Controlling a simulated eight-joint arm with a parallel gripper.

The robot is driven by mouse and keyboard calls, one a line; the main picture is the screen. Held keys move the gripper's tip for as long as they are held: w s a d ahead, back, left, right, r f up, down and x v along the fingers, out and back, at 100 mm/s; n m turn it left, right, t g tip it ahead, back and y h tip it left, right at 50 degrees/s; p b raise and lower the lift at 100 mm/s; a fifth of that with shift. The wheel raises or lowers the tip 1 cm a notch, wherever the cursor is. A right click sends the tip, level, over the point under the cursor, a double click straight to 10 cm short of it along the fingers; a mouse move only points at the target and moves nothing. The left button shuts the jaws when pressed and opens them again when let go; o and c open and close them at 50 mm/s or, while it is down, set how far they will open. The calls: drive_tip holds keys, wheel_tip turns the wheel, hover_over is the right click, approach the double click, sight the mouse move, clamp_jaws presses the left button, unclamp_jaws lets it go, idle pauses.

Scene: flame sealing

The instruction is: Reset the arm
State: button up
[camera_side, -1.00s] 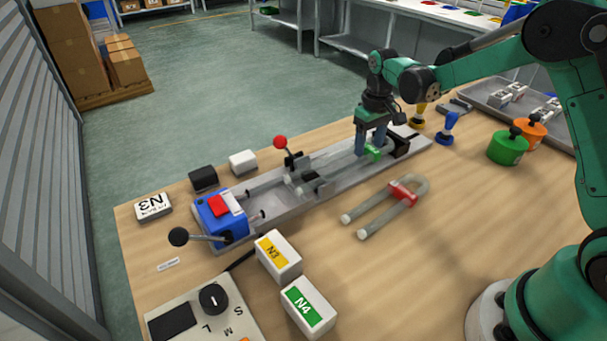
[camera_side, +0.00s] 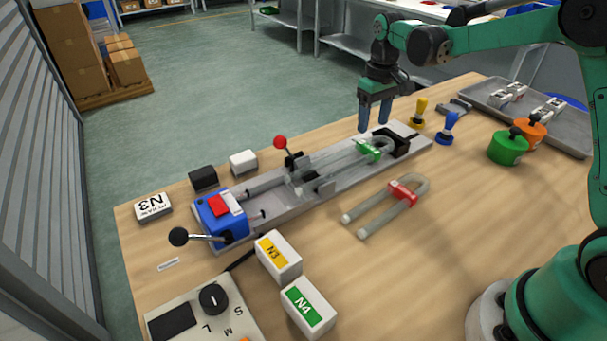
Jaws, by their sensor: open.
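My gripper (camera_side: 374,123) is open and empty, with its two blue fingers pointing down. It hangs above the far end of the grey sealing fixture (camera_side: 335,184), clear of everything below. A clear U-shaped tube with a green clip (camera_side: 368,150) lies in the fixture, under and beside my gripper. A second U-shaped tube with a red clip (camera_side: 402,193) lies on the table in front of the fixture.
A blue unit with a black-knobbed lever (camera_side: 179,237) is at the fixture's near end. A red-knobbed lever (camera_side: 281,142) rises mid-fixture. Green (camera_side: 508,148) and orange (camera_side: 531,132) weights and a tray (camera_side: 573,143) are at right.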

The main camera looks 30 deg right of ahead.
drive_tip(key=s+a+r+t, duration=0.2)
drive_tip(key=s+a+t, duration=0.1)
drive_tip(key=s, duration=0.3)
drive_tip(key=s+a+r+t, duration=0.3)
drive_tip(key=s+a+t, duration=0.1)
drive_tip(key=s, duration=0.3)
drive_tip(key=shift+s+a, duration=0.2)
drive_tip(key=shift+a, duration=0.7)
